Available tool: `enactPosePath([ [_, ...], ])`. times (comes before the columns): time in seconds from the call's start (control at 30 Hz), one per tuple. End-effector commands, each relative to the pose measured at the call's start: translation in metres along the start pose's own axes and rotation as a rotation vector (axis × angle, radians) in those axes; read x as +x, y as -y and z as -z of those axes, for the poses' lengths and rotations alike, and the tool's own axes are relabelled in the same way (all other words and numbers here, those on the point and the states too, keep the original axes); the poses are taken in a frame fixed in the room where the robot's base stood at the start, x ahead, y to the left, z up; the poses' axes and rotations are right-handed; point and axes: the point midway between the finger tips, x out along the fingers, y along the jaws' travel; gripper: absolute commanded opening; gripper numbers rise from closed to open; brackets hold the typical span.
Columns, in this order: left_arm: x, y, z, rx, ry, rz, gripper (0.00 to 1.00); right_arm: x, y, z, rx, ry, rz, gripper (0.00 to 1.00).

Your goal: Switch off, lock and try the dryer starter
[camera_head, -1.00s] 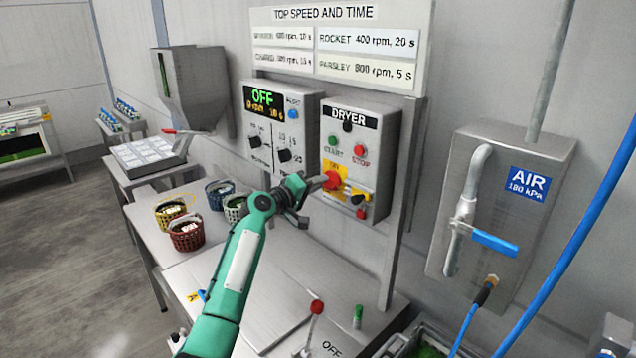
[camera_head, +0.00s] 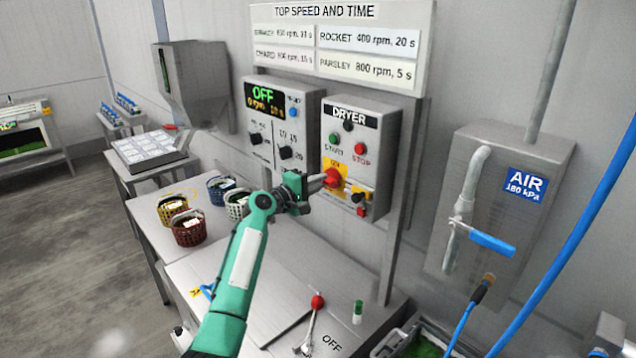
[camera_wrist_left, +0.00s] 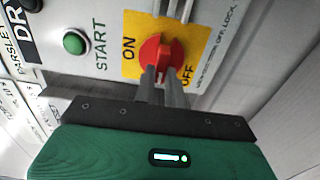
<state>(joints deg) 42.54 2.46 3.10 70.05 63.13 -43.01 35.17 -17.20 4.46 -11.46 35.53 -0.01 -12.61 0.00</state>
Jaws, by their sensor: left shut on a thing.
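The dryer starter (camera_head: 383,118) is a grey box on the upright panel, with a green START button (camera_head: 333,138) and a red STOP button (camera_head: 360,148). Its red rotary switch (camera_head: 332,179) sits on a yellow plate marked ON and OFF in the left wrist view (camera_wrist_left: 135,22). My left gripper (camera_head: 318,181) is shut on the red switch knob, which also shows between its fingers in the left wrist view (camera_wrist_left: 160,52). The fingers hide part of the knob, so its exact setting is hard to tell. Below the switch is a small red item (camera_head: 362,211). My right gripper is not in view.
A speed control box (camera_head: 268,125) reading OFF stands left of the starter. An AIR box (camera_head: 500,190) with a blue lever is at right. Baskets (camera_head: 188,230) and a red-knobbed lever (camera_head: 317,302) are on the bench below.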

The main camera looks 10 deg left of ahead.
Motion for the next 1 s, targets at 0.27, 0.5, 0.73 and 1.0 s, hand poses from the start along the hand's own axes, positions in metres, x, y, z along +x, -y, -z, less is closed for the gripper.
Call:
enactPosePath([
  [0.27,0.0,0.002,0.0,-0.004,0.0,0.002,0.0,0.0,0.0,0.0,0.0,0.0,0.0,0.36],
  [0.5,0.0,0.001,0.0,-0.002,0.0,0.001,0.33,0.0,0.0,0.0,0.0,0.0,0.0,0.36],
  [0.73,-0.002,0.001,0.0,-0.001,0.0,0.0,0.33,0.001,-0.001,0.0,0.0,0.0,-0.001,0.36],
  [1.0,-0.035,0.005,0.001,0.002,-0.002,0.0,0.33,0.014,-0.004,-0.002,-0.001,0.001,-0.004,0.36],
])
